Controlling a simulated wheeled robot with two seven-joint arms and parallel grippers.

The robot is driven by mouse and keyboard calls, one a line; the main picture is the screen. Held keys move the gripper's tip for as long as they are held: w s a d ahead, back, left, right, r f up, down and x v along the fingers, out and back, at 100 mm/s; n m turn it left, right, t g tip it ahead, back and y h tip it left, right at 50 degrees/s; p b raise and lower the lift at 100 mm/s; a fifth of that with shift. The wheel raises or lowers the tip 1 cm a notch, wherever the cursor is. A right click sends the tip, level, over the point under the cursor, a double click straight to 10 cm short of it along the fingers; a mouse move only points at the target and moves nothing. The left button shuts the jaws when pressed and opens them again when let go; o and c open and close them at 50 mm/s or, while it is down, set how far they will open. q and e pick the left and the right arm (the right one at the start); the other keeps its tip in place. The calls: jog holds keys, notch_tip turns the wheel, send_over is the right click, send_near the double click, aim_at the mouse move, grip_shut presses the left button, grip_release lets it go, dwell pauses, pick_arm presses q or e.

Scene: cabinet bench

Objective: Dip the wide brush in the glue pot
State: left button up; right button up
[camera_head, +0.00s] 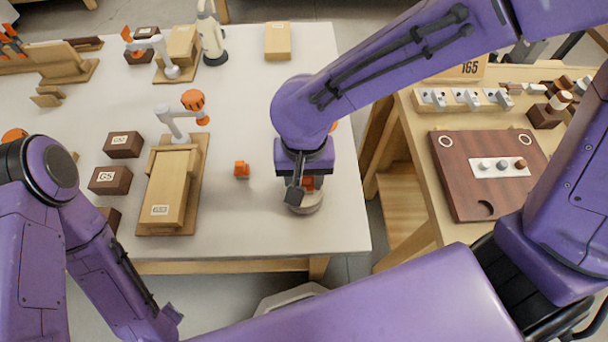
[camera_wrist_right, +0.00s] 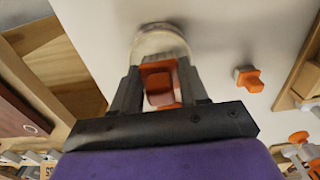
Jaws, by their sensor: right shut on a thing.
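My right gripper (camera_head: 302,186) points down near the front right of the white table. It is shut on an orange piece, which looks like the handle of the wide brush (camera_wrist_right: 160,84). The brush's lower end and bristles are hidden. A round cream pot (camera_head: 307,204), likely the glue pot, stands directly under the gripper. It also shows in the right wrist view (camera_wrist_right: 158,40), just beyond the fingertips. I cannot tell whether the brush is inside the pot or above it. My left arm is at the lower left, its gripper not clearly visible.
A small orange piece (camera_head: 242,169) lies left of the pot. Further left are a wooden clamp board (camera_head: 197,190) and dark labelled blocks (camera_head: 110,180). A side bench at right holds a dark red-brown board (camera_head: 460,190). The table between pot and clamp board is mostly clear.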

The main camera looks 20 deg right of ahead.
jog(key=shift+s+f+p, duration=0.1)
jog(key=shift+p, duration=0.25)
dwell(1.1)
notch_tip(320, 180, up, 7)
jog(key=p, duration=0.9)
dwell(0.7)
